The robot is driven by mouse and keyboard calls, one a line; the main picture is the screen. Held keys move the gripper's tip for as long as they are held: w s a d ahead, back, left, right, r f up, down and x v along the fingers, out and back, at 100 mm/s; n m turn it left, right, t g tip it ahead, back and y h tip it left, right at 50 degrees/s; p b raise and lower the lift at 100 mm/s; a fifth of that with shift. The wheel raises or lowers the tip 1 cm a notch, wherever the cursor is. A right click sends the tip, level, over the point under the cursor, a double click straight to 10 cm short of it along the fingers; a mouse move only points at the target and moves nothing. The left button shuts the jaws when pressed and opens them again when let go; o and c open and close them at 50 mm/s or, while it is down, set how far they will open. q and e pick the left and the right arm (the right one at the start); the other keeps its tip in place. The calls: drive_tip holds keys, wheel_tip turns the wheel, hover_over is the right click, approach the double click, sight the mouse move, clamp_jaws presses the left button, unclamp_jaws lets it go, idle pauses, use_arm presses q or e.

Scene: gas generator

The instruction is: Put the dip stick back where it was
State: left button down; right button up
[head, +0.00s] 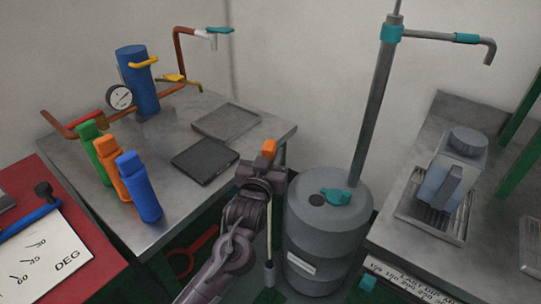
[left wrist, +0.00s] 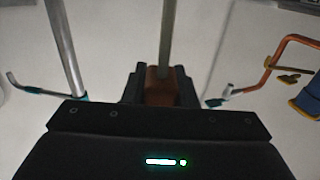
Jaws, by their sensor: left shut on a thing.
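My left gripper (head: 266,165) is shut on the orange handle of the dip stick (head: 269,148). The stick's pale thin rod hangs nearly upright below the gripper and ends in a grey tip (head: 269,272). In the left wrist view the orange-brown handle (left wrist: 160,90) sits between the dark fingers, with the rod running away from it. The grey drum (head: 325,245) stands just right of the gripper. Its top has a dark round hole (head: 317,199) beside a teal fitting (head: 337,196). The rod is outside the drum, to its left. My right gripper is out of view.
A tall grey pipe (head: 373,110) with a teal collar rises from the drum. A metal table (head: 240,175) with bottles, a gauge and dark trays is at left. A grey bench (head: 425,250) with a jug (head: 455,170) is at right. A red panel (head: 85,240) fills the lower left.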

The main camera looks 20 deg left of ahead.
use_arm(q)
drive_tip(key=shift+f, duration=0.1)
drive_tip(key=c, duration=1.2)
unclamp_jaws()
drive_tip(key=shift+o, duration=0.2)
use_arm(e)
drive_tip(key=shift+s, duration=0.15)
use_arm(q)
drive_tip(key=shift+r, duration=0.2)
drive_tip(key=s, duration=1.2)
drive_tip(key=shift+d+b, duration=0.25)
drive_tip(key=shift+b, duration=0.05)
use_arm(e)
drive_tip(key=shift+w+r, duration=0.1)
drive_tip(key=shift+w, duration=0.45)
use_arm(q)
drive_tip(key=shift+f, duration=0.1)
